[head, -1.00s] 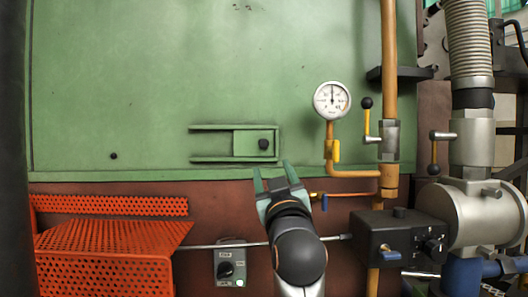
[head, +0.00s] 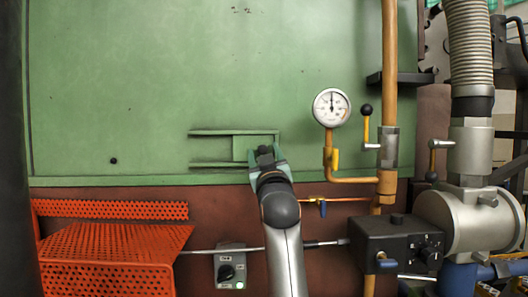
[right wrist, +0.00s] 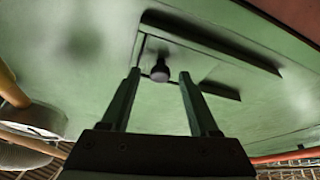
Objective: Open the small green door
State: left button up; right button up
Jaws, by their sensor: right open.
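The small green door (head: 241,147) is a flat sliding-type panel between two horizontal rails on the large green furnace wall. Its round black knob (right wrist: 160,71) shows clearly in the right wrist view. In the head view my right gripper partly covers the knob. My right gripper (head: 265,152) is open, with its fingertips pointing at the door. In the right wrist view the two fingers (right wrist: 159,76) stand on either side of the knob, with gaps visible. I cannot tell whether the fingertips reach past the knob in depth. My left gripper is not in view.
A pressure gauge (head: 331,107), orange pipes (head: 388,60) and a yellow-handled valve (head: 366,125) are to the right. A red perforated guard (head: 110,250) is at lower left. A switch box (head: 230,267) and a thin rod lie below. The green wall left of the rails is clear.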

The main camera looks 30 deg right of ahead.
grip_shut()
dwell(0.5)
dwell(0.9)
